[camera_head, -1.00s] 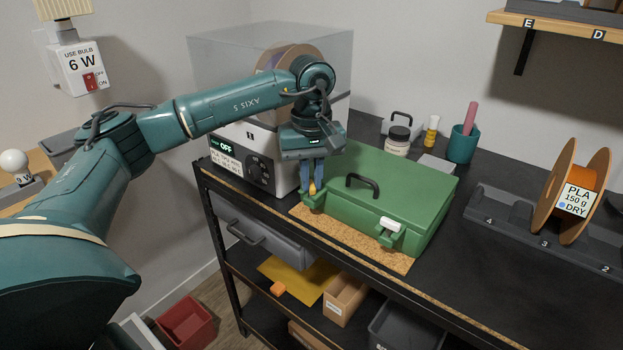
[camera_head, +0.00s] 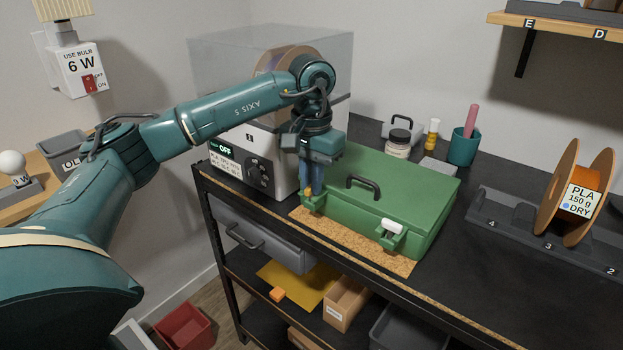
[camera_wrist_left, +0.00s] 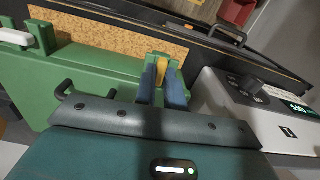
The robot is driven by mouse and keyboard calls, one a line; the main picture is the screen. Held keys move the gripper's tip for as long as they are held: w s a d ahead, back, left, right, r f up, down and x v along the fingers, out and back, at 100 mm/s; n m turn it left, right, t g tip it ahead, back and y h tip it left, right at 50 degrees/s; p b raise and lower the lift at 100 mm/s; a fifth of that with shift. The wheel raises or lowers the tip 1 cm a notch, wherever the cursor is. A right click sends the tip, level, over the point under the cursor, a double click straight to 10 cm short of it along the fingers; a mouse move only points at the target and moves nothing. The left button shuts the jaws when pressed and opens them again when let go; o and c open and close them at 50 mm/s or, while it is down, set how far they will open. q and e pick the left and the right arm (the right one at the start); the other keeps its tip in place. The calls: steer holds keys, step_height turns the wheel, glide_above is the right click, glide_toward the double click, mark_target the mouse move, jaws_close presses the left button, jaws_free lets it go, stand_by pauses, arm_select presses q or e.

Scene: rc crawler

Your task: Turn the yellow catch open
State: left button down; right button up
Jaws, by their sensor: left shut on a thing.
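The green case (camera_head: 395,185) lies on a cork mat on the dark bench, with its black handle on the lid. The yellow catch (camera_head: 308,191) is at the left of the case's front, mostly hidden by my fingers. My left gripper (camera_head: 312,190) points down there and is shut on the yellow catch. In the left wrist view the yellow catch (camera_wrist_left: 161,71) shows between the two blue fingers of my left gripper (camera_wrist_left: 161,85). A white catch (camera_head: 391,226) sits at the right of the case's front. My right gripper is not in view.
A dryer machine (camera_head: 250,160) with a clear cover stands close behind and left of my gripper. Jars and a teal cup (camera_head: 463,147) stand behind the case. A spool (camera_head: 577,195) stands in a rack at the right.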

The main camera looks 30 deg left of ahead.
arm_select(q)
steer(key=shift+r+m, duration=0.1)
steer(key=shift+m, duration=0.3)
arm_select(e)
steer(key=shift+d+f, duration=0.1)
arm_select(q)
steer(key=c, duration=1.8)
jaws_free()
steer(key=shift+o, duration=0.2)
step_height(320, 180, up, 7)
steer(key=shift+r, duration=0.1)
step_height(320, 180, up, 6)
steer(key=shift+p, duration=0.65)
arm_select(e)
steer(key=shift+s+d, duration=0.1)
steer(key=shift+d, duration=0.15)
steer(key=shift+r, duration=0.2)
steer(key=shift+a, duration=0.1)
